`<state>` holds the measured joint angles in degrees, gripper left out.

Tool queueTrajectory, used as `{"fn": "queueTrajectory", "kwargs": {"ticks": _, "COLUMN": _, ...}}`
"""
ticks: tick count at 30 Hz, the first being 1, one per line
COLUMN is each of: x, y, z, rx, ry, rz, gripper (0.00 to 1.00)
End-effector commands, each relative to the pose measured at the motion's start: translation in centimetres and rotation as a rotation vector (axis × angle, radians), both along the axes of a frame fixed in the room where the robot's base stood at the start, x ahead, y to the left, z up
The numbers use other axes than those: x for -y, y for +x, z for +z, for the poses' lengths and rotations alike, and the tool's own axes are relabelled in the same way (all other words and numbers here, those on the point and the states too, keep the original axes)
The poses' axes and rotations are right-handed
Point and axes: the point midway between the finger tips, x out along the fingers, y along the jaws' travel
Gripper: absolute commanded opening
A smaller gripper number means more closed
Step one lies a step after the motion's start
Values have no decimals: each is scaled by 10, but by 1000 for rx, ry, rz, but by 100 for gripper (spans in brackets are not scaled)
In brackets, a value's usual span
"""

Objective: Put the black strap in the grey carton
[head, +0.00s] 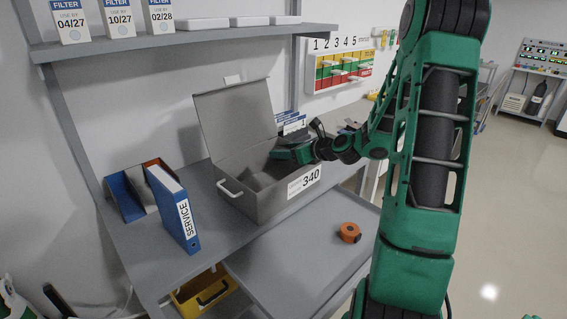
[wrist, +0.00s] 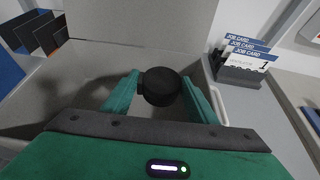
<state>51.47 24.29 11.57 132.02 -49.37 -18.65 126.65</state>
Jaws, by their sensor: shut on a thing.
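The grey carton (head: 262,203) stands on the grey bench with its lid (head: 236,118) raised; its front carries a white 340 label. My gripper (head: 282,154) is at the carton's open top, near its right end, reaching in from the right. In the wrist view the black strap (wrist: 160,85), a dark rounded roll, sits between the two green fingers, which are shut on it. Grey carton surfaces lie around and beyond it. In the head view I cannot make out the strap, which my gripper hides.
A blue SERVICE binder (head: 174,208) stands left of the carton. An orange roll (head: 349,232) lies on the lower grey surface in front. Job cards in a holder (wrist: 240,65) stand beside the carton. A shelf (head: 180,40) with filter boxes hangs above.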

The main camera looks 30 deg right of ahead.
Motion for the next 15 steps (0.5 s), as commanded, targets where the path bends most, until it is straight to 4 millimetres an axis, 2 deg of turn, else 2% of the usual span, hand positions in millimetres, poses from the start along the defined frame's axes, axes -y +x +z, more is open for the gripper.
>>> {"fn": "queueTrajectory", "kwargs": {"ticks": 5, "x": 2, "y": 2, "z": -7, "rx": -1, "ry": 2, "rz": 0, "gripper": 29}}
{"fn": "queueTrajectory", "kwargs": {"ticks": 12, "x": 2, "y": 2, "z": -36, "rx": -2, "ry": 4, "rz": 0, "gripper": 29}}
{"fn": "queueTrajectory", "kwargs": {"ticks": 15, "x": 2, "y": 2, "z": -42, "rx": 1, "ry": 2, "rz": -1, "gripper": 29}}
